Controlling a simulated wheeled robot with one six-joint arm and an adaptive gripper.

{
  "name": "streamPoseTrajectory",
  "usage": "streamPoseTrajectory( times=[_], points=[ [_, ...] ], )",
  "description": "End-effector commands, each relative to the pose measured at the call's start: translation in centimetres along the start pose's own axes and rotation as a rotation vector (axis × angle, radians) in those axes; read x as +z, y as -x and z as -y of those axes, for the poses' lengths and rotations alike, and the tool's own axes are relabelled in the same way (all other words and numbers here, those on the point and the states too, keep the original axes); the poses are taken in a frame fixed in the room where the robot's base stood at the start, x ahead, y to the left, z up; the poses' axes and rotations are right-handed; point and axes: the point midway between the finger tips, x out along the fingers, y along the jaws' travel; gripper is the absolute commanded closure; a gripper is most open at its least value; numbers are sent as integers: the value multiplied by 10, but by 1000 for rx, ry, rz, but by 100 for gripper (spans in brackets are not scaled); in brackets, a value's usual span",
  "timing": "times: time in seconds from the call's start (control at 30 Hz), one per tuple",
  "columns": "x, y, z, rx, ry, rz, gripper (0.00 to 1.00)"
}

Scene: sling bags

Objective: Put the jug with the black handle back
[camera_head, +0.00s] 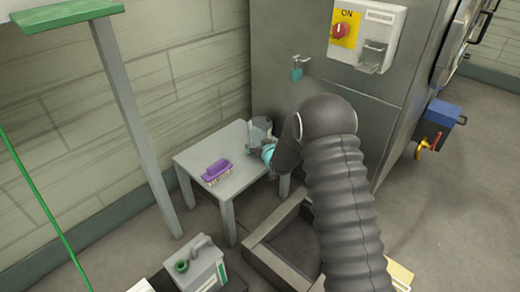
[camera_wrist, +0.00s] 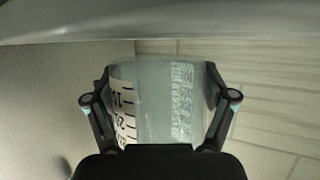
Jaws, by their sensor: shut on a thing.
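A clear jug (camera_head: 260,130) with printed scale marks is at the back right corner of the small grey table (camera_head: 232,187). In the wrist view the jug (camera_wrist: 155,95) sits between both fingers, with black numbers on a white strip at its left side. My gripper (camera_head: 266,149) is shut on the jug; its fingers also show in the wrist view (camera_wrist: 160,103). My arm and gripper hide part of the jug in the head view. I cannot make out its handle, or whether its base touches the tabletop.
A purple brush (camera_head: 216,170) lies on the table, left of the jug. A grey canister (camera_head: 203,265) and a floor frame (camera_head: 275,240) are in front.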

Motion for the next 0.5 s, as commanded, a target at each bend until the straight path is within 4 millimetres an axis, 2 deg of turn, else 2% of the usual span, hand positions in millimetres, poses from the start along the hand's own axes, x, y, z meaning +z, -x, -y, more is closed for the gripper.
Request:
streamPoseTrajectory(
  times=[0.03,0.1,0.5],
  points=[
    [9,-3,0,0,-1,2,74],
    [13,-6,0,0,-1,-1,74],
    [18,-7,-1,1,-1,-1,74]
  ],
)
